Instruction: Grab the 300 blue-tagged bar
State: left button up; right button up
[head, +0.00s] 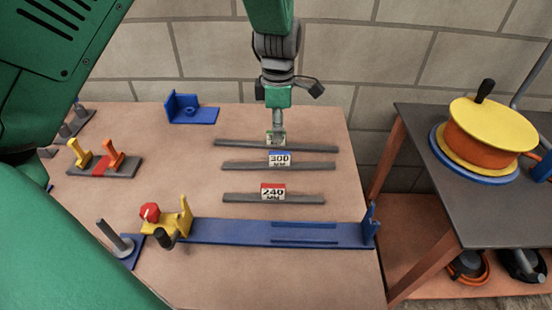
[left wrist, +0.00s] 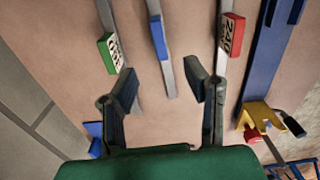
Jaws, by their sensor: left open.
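The bar with the blue 300 tag (head: 242,165) is the middle of three grey bars lying on the bench. In the left wrist view, its blue tag (left wrist: 158,37) shows nearly edge-on, and the bar's end lies between my fingers in the picture. My left gripper (head: 278,128) points down over the farthest bar (head: 240,144) and hides most of that bar's tag. In the left wrist view, the left gripper (left wrist: 162,75) is open with nothing between its fingers; its exact height is hard to judge. My right gripper is not in view.
The nearest bar has a red 240 tag (head: 273,191). A green tag (left wrist: 109,52) marks the farthest bar. A long blue fixture (head: 230,231) with a yellow bracket (head: 184,218) lies in front. A blue bracket (head: 190,110) stands behind. A side table (head: 455,200) is right.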

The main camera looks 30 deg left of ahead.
pick_arm(q)
send_over(281, 165)
jog(key=f, duration=0.5)
jog(key=shift+w+d+b, duration=0.2)
jog(key=shift+d+b, duration=0.15)
jog(key=shift+d, duration=0.05)
jog(key=a+f, duration=0.1)
jog(key=f, duration=0.1)
jog(key=a+f, duration=0.2)
jog(key=shift+b, duration=0.35)
jog(key=d+f, duration=0.1)
jog(key=f, duration=0.1)
jog(key=shift+w+d+f, duration=0.1)
jog(key=shift+d+f, duration=0.25)
jog(key=shift+d, duration=0.05)
jog(key=shift+d+r, duration=0.2)
jog(key=shift+d, duration=0.2)
jog(key=shift+a, duration=0.1)
jog(key=c, duration=0.6)
jog(key=shift+a, duration=0.25)
grip_shut()
jog(key=shift+a+f, duration=0.2)
jog(key=shift+a, duration=0.3)
jog(key=shift+s, duration=0.2)
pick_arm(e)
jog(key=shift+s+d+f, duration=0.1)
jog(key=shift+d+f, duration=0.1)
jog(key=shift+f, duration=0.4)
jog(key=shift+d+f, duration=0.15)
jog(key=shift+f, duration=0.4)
